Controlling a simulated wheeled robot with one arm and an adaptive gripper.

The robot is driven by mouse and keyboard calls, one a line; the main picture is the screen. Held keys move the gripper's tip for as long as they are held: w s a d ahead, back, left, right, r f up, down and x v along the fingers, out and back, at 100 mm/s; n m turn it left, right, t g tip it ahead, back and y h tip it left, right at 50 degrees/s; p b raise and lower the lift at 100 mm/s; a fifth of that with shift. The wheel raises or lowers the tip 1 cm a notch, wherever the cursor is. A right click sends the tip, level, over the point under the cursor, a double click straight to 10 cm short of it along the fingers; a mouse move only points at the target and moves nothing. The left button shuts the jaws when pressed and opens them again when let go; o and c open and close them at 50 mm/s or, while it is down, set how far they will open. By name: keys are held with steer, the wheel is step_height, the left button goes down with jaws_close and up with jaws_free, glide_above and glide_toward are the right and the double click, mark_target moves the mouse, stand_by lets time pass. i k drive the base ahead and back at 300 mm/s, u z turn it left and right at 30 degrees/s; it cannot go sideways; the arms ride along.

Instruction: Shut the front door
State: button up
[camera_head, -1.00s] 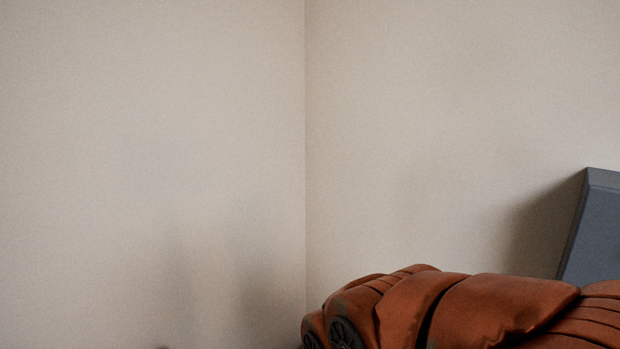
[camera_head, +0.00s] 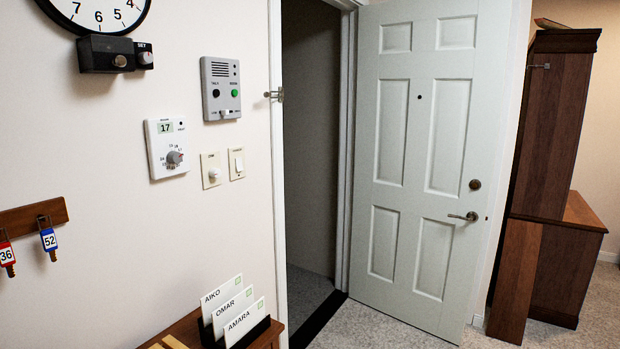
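The front door (camera_head: 409,150) is a pale, panelled door standing open, swung into the room from its frame on the right side of the doorway. Its lever handle (camera_head: 463,217) is on the right part of the door face, below a round dark lock (camera_head: 475,185). The dark doorway (camera_head: 312,140) is uncovered to the left of the door, with a dark threshold at its foot. My gripper is not in view.
A side table (camera_head: 190,327) with a black card holder (camera_head: 262,332) stands at the front left of the doorway. A dark wooden hutch (camera_head: 545,130) stands behind the door at right. Speckled floor (camera_head: 385,328) is clear before the door.

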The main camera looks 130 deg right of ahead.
mark_target(431, 76)
steer(key=u, duration=0.1)
steer(key=k, duration=3.4)
steer(key=z, duration=3.5)
steer(key=i, duration=0.5)
steer(key=u, duration=0.05)
